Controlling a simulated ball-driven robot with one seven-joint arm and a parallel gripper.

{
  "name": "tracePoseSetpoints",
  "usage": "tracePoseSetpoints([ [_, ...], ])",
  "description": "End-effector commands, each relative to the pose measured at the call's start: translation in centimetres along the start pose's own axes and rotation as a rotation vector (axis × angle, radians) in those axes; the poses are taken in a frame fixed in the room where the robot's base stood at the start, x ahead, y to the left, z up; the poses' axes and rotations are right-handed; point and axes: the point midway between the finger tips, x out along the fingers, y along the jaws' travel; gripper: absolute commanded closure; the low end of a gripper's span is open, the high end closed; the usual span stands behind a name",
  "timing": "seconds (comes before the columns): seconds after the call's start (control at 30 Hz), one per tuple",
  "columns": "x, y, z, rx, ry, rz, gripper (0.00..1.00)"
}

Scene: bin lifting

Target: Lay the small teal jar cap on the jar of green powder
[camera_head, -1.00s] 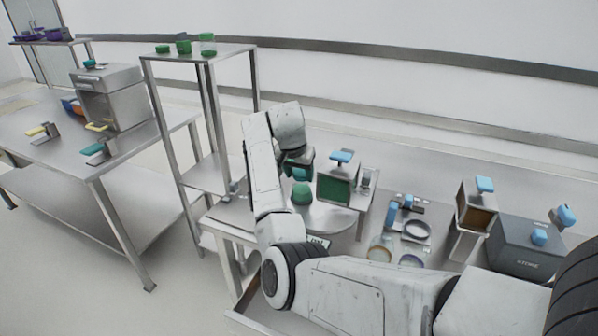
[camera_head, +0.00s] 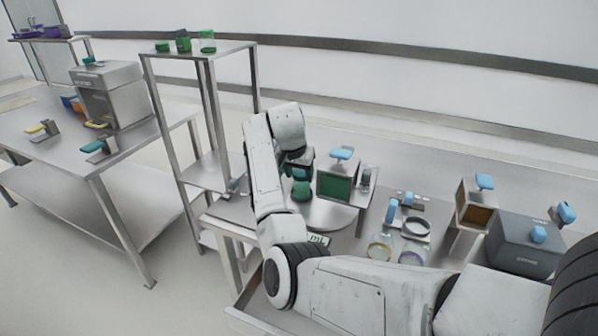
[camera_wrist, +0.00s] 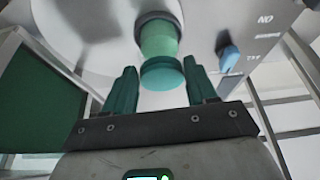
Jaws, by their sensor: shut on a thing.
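The jar of green powder (camera_head: 301,191) stands upright on a round metal plate (camera_head: 330,217) in the head view. It also shows in the wrist view (camera_wrist: 158,38) as a light green body with a dark ring at its far end. My gripper (camera_wrist: 161,66) has two teal fingers, one on each side of the small teal jar cap (camera_wrist: 162,74), and is shut on it. The cap lines up with the near end of the jar. I cannot tell whether cap and jar touch. In the head view my gripper (camera_head: 299,170) is just above the jar, and the cap is hard to make out.
A tall metal shelf (camera_head: 200,55) with green containers rises at the left. Blue-handled items and rings (camera_head: 415,228) lie further right.

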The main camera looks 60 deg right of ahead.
Motion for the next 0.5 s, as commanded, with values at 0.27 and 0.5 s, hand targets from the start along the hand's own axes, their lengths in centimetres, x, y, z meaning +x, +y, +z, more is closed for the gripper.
tracePoseSetpoints([
  [0.27, -0.01, -0.01, 0.0, 0.0, 0.0, 0.0, 0.72],
  [0.5, 0.3, 0.01, 0.14, 0.0, -0.001, 0.001, 0.72],
])
